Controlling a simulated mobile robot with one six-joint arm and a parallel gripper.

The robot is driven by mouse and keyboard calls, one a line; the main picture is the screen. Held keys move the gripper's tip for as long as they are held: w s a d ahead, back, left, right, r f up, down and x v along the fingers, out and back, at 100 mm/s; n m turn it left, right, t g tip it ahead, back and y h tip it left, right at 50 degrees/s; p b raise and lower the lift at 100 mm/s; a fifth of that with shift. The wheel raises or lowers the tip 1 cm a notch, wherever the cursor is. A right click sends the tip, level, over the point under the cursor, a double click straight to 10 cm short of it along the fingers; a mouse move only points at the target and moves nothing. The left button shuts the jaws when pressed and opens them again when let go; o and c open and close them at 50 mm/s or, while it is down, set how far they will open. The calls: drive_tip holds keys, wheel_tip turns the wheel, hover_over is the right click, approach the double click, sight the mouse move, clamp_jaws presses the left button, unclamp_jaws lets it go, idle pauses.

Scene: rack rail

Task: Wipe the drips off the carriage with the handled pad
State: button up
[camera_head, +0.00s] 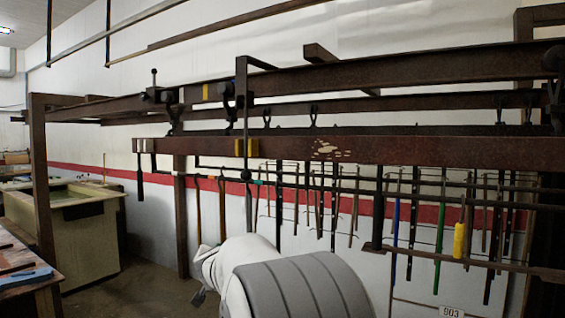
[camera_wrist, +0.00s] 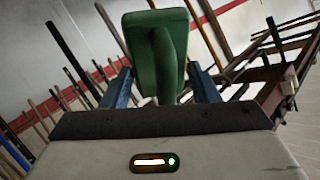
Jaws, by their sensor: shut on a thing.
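The handled pad (camera_wrist: 152,45) is green and shows in the wrist view, its handle toward me. My gripper (camera_wrist: 162,84) is shut on it, with a blue finger on each side. The pad's wiping face is turned away and hidden. In the head view, the long rusty brown beam of what looks like the carriage (camera_head: 440,151) runs across the picture. Pale, cream drips (camera_head: 328,149) lie on its front face near the middle. My arm is low in the picture, below and apart from the beam; the pad cannot be made out there.
Several thin rods and tools hang from racks (camera_head: 400,182) below the beam, including a yellow-gripped one (camera_head: 459,240). An upright post (camera_head: 181,215) stands left of my arm. A pale tank (camera_head: 85,240) and a workbench (camera_head: 28,270) stand at far left.

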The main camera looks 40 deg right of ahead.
drive_tip(key=s+d+r+m+g+h, duration=0.2)
drive_tip(key=s+d+r+m+h, duration=0.2)
drive_tip(key=s+r, duration=0.5)
drive_tip(key=s+d+r+m+g+h, duration=0.2)
drive_tip(key=s+r+h, duration=0.7)
drive_tip(key=r, duration=1.1)
drive_tip(key=shift+s+d+r+m+g, duration=0.3)
drive_tip(key=shift+s+d+r+m, duration=0.05)
drive_tip(key=shift+d+m, duration=0.7)
drive_tip(key=shift+w+d+b, duration=0.1)
drive_tip(key=shift+w+d, duration=0.3)
drive_tip(key=shift+d, duration=0.45)
drive_tip(key=shift+w+d+b, duration=0.15)
drive_tip(key=shift+w+d, duration=0.2)
drive_tip(key=shift+d, duration=0.45)
drive_tip(key=shift+w+d+b, duration=0.1)
drive_tip(key=shift+w+d, duration=0.3)
drive_tip(key=shift+d, duration=0.45)
drive_tip(key=shift+w+d+p, duration=0.35)
drive_tip(key=shift+d, duration=0.55)
